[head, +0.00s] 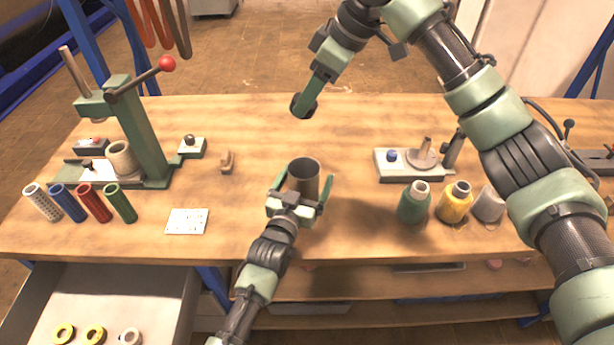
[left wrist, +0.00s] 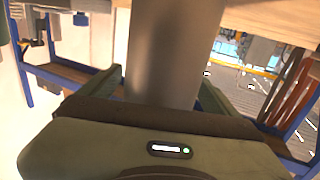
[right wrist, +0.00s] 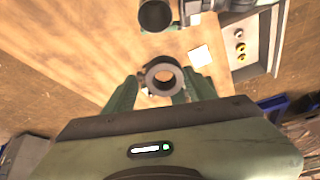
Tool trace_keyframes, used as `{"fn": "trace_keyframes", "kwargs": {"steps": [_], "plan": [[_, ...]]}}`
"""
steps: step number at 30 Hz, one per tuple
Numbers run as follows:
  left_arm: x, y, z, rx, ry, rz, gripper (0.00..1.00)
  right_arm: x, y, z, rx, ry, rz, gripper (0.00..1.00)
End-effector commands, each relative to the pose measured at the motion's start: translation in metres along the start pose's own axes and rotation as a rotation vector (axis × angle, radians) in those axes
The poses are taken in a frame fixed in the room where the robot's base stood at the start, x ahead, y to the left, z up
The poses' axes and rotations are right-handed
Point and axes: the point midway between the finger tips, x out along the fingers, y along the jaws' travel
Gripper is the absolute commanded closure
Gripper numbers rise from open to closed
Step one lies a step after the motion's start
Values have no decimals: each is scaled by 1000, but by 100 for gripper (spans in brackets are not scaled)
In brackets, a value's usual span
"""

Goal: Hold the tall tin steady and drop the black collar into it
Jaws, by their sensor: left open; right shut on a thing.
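The tall tin (head: 304,178) is a dark grey open-topped cylinder standing upright on the bench. My left gripper (head: 299,190) is open with its fingers on either side of the tin; the tin also shows between the fingers in the left wrist view (left wrist: 170,50). Whether the fingers touch it I cannot tell. The black collar (head: 303,105), a dark ring, is held by my right gripper (head: 310,98), above the bench and behind the tin in the head view. In the right wrist view the collar (right wrist: 163,77) sits between the fingertips, with the tin's round mouth (right wrist: 154,14) beyond it.
A green lever press (head: 135,130) stands at the left, with several coloured cylinders (head: 94,202) before it. A white card (head: 187,221) lies left of the tin. Right are bottles (head: 454,202) and a fixture plate (head: 408,164). An open drawer (head: 130,300) holds rings.

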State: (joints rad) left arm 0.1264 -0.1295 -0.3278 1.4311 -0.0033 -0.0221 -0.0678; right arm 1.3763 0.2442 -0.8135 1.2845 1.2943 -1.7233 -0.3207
Motion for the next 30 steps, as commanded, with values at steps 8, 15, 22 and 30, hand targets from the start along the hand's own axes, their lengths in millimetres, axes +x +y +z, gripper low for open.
{"fn": "trace_keyframes", "kwargs": {"steps": [8,15,22,30], "plan": [[6,0,0,-1,0,0,9,-1,0,-1,-1,2,1,97],[6,0,0,0,0,0,48,-1,0,-1,-1,2,1,97],[5,0,0,0,0,0,80,1,0,0,0,1,0,97],[5,0,0,0,-1,0,80,17,0,8,0,1,-1,97]]}}
